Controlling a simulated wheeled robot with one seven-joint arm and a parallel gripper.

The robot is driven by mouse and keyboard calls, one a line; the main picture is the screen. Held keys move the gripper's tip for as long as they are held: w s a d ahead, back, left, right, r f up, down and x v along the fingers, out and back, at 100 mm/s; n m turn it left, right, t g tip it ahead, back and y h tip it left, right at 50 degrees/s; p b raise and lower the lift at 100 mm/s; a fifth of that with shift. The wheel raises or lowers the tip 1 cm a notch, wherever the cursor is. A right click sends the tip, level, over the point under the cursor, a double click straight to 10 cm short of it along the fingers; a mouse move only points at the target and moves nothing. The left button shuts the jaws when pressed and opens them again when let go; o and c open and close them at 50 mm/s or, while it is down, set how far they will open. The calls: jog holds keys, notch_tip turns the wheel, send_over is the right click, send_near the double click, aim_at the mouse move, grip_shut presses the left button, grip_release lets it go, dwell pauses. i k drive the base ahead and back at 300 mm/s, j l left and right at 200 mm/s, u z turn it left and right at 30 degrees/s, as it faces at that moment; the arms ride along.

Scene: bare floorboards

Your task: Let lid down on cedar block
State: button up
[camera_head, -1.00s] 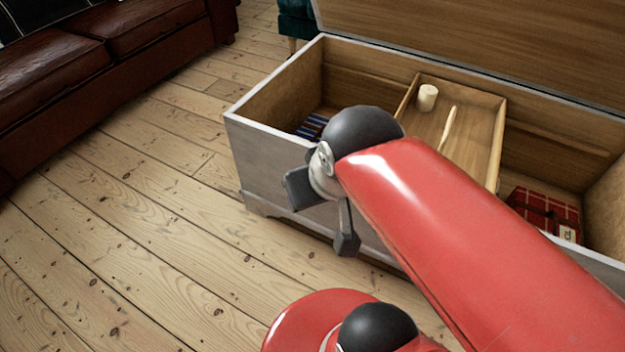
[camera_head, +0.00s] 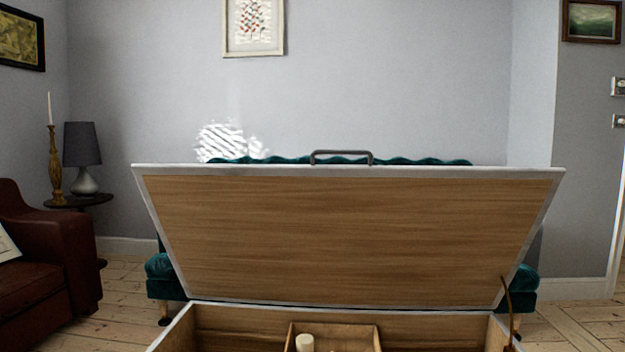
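The chest's lid (camera_head: 345,235) stands raised and leans back in the head view, its wooden inner face toward me. A dark handle (camera_head: 341,154) sits at the middle of its top edge. The chest's open box (camera_head: 250,316) shows below it, cut off by the bottom of the frame. Inside is a wooden tray (camera_head: 362,331) with a pale, candle-like cylinder (camera_head: 304,343) in it. A curved brown strap or stay (camera_head: 507,305) runs from the lid's right side down to the box. I cannot make out a cedar block. My gripper is not in this view.
A teal seat (camera_head: 160,278) stands behind the chest. A brown leather sofa (camera_head: 45,250) is at the left, with a small round table (camera_head: 82,201) holding a lamp (camera_head: 84,160) and a candlestick (camera_head: 54,160). Bare floorboards (camera_head: 575,325) show at the right.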

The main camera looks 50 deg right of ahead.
aim_at(336, 236)
jog(key=z, duration=1.7)
